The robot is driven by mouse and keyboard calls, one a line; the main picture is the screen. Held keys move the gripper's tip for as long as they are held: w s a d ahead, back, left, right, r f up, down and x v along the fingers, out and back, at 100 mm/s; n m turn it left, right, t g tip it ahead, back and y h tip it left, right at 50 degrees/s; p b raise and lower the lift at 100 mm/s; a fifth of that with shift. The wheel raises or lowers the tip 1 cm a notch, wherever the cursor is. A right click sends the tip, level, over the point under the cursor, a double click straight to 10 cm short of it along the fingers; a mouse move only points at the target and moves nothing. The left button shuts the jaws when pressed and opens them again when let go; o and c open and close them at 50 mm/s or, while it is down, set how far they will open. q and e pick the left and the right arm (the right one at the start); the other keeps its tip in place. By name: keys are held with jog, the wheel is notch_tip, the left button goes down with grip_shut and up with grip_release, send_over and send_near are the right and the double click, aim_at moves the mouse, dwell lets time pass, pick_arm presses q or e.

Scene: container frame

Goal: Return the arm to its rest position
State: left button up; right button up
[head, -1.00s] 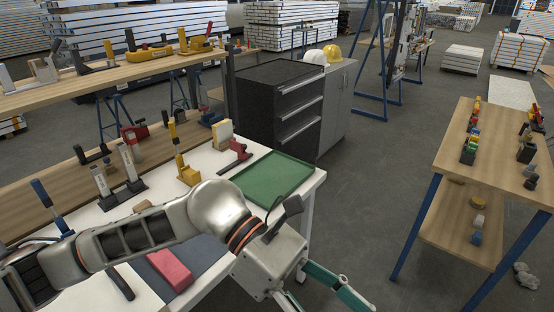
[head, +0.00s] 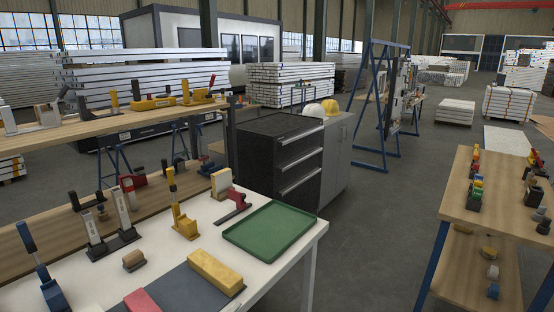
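Neither of my arms nor grippers shows in the head view.
Several clamps, such as a yellow one (head: 184,222) and a red one (head: 235,207), stand at the back of the bench. A dark drawer cabinet (head: 280,160) stands behind it. A wooden side table (head: 500,205) is at right. Grey floor (head: 375,240) between them is clear.

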pick_arm(q)
jog(key=s+a+f+n+g+y, duration=0.2)
jog(key=s+a+f+n, duration=0.1)
jog(key=f, duration=0.6)
jog(key=s+a+f+n+g+y+b, duration=0.1)
jog(key=s+a+f+n+g+y, duration=0.1)
jog(key=s+a+f, duration=0.4)
jog(key=s+a+f+n+g+y, duration=0.2)
jog(key=s+f, duration=0.4)
jog(key=f, duration=0.5)
jog(key=shift+s+a+f+n+y, duration=0.2)
jog(key=shift+a+f+n+y, duration=0.25)
jog(key=shift+a+n, duration=0.75)
